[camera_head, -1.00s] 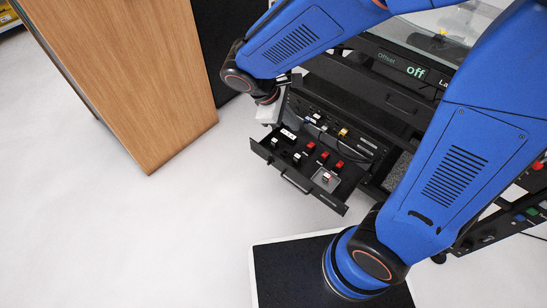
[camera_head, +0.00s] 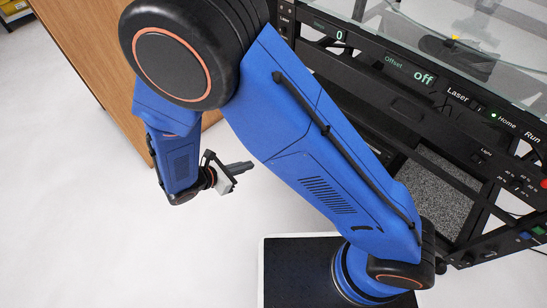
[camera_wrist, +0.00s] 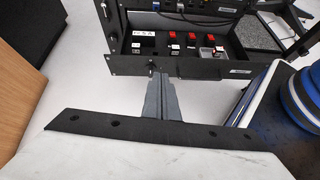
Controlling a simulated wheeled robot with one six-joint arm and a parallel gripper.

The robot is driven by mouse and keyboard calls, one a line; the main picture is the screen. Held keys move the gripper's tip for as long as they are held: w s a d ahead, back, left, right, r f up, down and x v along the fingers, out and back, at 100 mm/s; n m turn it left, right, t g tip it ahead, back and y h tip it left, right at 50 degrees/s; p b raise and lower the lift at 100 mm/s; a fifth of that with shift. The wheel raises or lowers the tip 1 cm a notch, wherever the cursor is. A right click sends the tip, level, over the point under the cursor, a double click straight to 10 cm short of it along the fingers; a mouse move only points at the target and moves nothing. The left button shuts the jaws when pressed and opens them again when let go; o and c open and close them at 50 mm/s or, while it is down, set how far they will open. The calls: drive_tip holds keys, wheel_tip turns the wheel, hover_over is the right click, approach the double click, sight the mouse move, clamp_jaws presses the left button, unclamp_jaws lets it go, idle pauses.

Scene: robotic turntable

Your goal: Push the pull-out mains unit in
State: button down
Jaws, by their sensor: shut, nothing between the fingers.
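The pull-out mains unit (camera_wrist: 205,70) is a black drawer with red rocker switches and sockets inside. In the wrist view it stands out from the rack, with its interior showing above the front panel. In the head view my arm hides it. My gripper (camera_wrist: 160,78) is shut and empty. Its grey fingers point at the drawer front, left of its middle, and their tips overlap the panel's lower edge in the picture. I cannot tell whether they touch it. In the head view my gripper (camera_head: 250,165) is left of my blue arm, over the pale floor.
The black rack (camera_head: 400,95) with lit displays and buttons stands at the right. A wooden cabinet (camera_head: 85,55) is at the upper left, also at the left edge of the wrist view. The pale floor (camera_head: 90,230) at the left is clear.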

drive_tip(key=w+d+f+n+t, duration=0.1)
drive_tip(key=w+d+f, duration=0.6)
drive_tip(key=shift+w+d+f, duration=0.3)
drive_tip(key=shift+w, duration=0.05)
idle(0.4)
drive_tip(key=w+d, duration=1.5)
drive_tip(key=shift+s+a, duration=0.1)
idle(0.5)
